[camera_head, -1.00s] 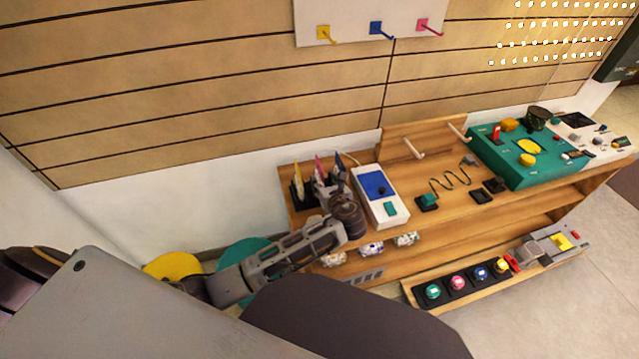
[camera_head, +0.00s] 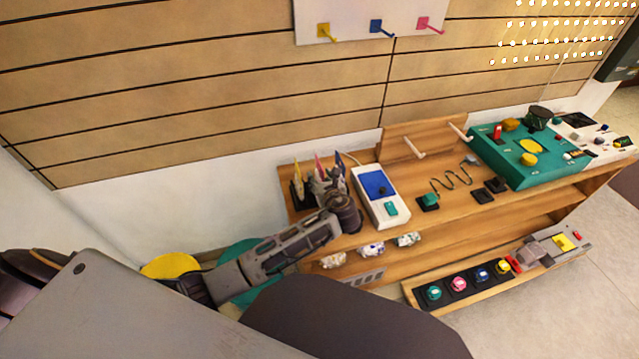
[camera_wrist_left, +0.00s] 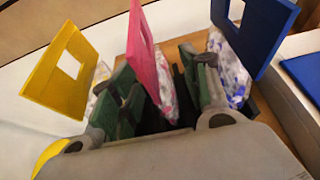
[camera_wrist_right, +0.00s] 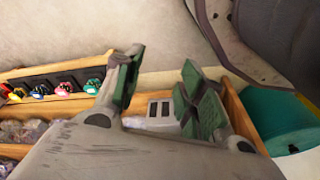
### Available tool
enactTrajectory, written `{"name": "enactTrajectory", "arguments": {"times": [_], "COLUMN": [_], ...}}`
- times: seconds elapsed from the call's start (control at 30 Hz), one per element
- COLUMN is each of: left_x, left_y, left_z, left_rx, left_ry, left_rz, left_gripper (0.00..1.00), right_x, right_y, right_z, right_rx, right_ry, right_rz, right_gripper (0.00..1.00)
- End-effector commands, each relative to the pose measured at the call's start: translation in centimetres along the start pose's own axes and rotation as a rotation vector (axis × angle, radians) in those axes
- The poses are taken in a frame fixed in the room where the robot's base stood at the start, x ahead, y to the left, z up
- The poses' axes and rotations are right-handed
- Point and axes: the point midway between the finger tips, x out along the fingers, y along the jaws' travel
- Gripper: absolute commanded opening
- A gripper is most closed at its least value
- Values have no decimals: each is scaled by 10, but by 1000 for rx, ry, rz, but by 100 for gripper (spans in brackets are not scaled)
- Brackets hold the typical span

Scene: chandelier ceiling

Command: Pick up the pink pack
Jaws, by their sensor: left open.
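The pink pack stands in a black holder on the wooden bench; its pink header shows in the head view (camera_head: 319,163) and in the left wrist view (camera_wrist_left: 143,45). A yellow-topped pack (camera_wrist_left: 62,70) is to its left and a blue-topped pack (camera_wrist_left: 256,32) to its right. My left gripper (camera_head: 328,186) is open at the holder. In the left wrist view its green-padded fingers (camera_wrist_left: 160,92) are on either side of the pink pack, with gaps visible. The pack's lower part is partly hidden. My right gripper (camera_wrist_right: 162,88) is open and empty, away from the packs.
A white box with a blue panel (camera_head: 380,197) stands just right of the holder. A green console (camera_head: 520,160) is farther right. Small wrapped items (camera_head: 372,249) lie on the lower shelf. A wooden tray with coloured buttons (camera_head: 470,285) is at the front.

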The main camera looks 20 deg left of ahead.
Motion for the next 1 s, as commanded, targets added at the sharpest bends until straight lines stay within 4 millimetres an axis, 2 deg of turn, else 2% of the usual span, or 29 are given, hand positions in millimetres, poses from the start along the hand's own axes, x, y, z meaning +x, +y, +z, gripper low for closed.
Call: {"name": "enactTrajectory", "arguments": {"times": [0.23, 0.73, 0.77, 1.0], "left_x": [15, 16, 15, 15], "left_y": [0, 0, 0, 0], "left_z": [0, 0, 0, 0], "left_rx": [0, 0, 0, 0], "left_ry": [0, 0, 0, 0], "left_rz": [0, 0, 0, 0], "left_gripper": [46, 46, 45, 14], "right_x": [-10, -12, -12, -12], "right_y": [-3, -4, -4, -4], "right_z": [-4, -6, -6, -6], "right_rx": [-1, -2, -2, -2], "right_ry": [-5, -4, -4, -4], "right_rz": [-6, -7, -7, -7], "right_gripper": [40, 40, 40, 40]}}
